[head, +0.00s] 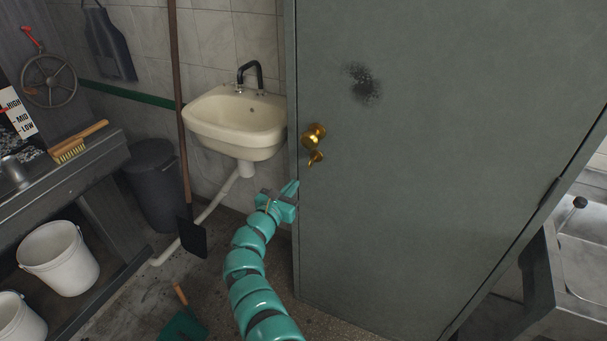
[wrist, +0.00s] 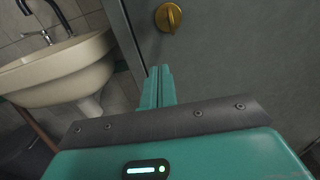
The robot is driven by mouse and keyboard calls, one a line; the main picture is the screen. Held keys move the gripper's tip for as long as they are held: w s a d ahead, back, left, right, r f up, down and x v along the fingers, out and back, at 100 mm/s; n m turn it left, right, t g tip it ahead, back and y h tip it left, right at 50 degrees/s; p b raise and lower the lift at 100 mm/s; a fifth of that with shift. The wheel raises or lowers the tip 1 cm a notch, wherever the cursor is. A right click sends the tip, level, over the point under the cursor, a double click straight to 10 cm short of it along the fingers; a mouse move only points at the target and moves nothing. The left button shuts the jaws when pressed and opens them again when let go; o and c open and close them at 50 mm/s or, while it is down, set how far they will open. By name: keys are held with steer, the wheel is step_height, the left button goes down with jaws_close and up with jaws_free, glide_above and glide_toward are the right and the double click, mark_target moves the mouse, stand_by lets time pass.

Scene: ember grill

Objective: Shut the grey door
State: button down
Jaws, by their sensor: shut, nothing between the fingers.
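The grey door (head: 450,150) stands open into the room, its hinge side at the right and its free edge at the left, beside the sink. A brass knob (head: 314,133) and a small brass thumb-turn (head: 315,158) sit near the free edge. My gripper (head: 292,188) is shut and empty, just below the thumb-turn and close to the door's free edge. In the wrist view its fingers (wrist: 160,72) point toward the door edge, below a brass fitting (wrist: 168,17). I cannot tell whether the fingertips touch the door.
A cream sink (head: 235,122) hangs on the tiled wall left of the door. A long-handled shovel (head: 192,238) and a dark bin (head: 155,180) stand further left. A dustpan (head: 183,326) lies on the floor. A metal basin (head: 585,250) is right of the door.

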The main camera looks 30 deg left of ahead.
steer(key=shift+s+d+f+p, duration=0.1)
steer(key=shift+s+p, duration=0.2)
steer(key=shift+s, duration=1.2)
steer(key=shift+s+d+f+p, duration=0.1)
steer(key=shift+s+p, duration=0.15)
steer(key=shift+s, duration=1.2)
